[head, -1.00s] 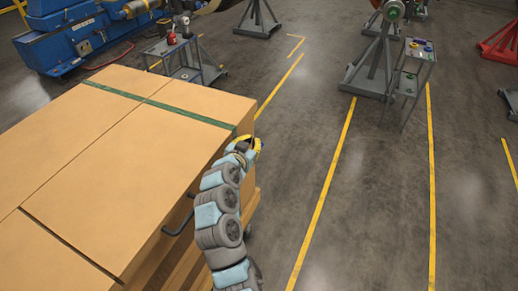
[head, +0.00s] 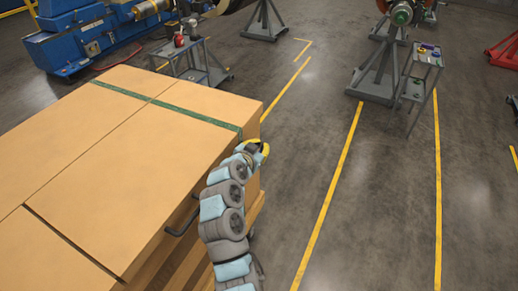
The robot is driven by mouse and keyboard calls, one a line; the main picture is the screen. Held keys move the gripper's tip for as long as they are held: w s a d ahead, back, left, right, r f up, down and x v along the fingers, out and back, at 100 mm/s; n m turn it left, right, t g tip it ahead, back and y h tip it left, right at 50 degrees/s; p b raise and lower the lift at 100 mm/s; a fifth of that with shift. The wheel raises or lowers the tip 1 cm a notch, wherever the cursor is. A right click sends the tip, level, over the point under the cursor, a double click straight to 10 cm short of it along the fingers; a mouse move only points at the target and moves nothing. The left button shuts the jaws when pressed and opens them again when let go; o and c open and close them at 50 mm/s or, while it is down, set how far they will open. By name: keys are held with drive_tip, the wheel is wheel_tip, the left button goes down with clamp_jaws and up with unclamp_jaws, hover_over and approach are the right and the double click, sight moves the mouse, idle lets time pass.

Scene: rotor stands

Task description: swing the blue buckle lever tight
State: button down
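A green strap (head: 168,105) runs across the top of the large tan boxes and over their right edge. My gripper (head: 262,150), with a yellow part at its end, is at the right side of the boxes, close to where the strap goes over the edge. The blue buckle lever cannot be made out; that side of the boxes is turned away and partly behind my arm. Whether my gripper touches anything, and whether its fingers are open or shut, cannot be seen.
The tan boxes (head: 95,160) fill the left, with a dark handle (head: 181,222) at their side. A grey tool cart (head: 195,65) stands behind them. A rotor stand (head: 377,75) and a small grey cart (head: 420,75) stand at the back right. The floor between yellow lines is clear.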

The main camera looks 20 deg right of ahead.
drive_tip(key=w+d+f+b, duration=0.1)
drive_tip(key=w+d+f, duration=0.2)
drive_tip(key=w+f, duration=0.2)
drive_tip(key=shift+w+d+f, duration=0.2)
drive_tip(key=shift+d+f, duration=0.2)
drive_tip(key=shift+f, duration=0.45)
drive_tip(key=shift+s+p, duration=0.1)
drive_tip(key=shift+p, duration=0.3)
drive_tip(key=shift+d+f+g+y+p, duration=0.1)
drive_tip(key=shift+f+g+y+p, duration=0.2)
drive_tip(key=shift+g+p, duration=0.2)
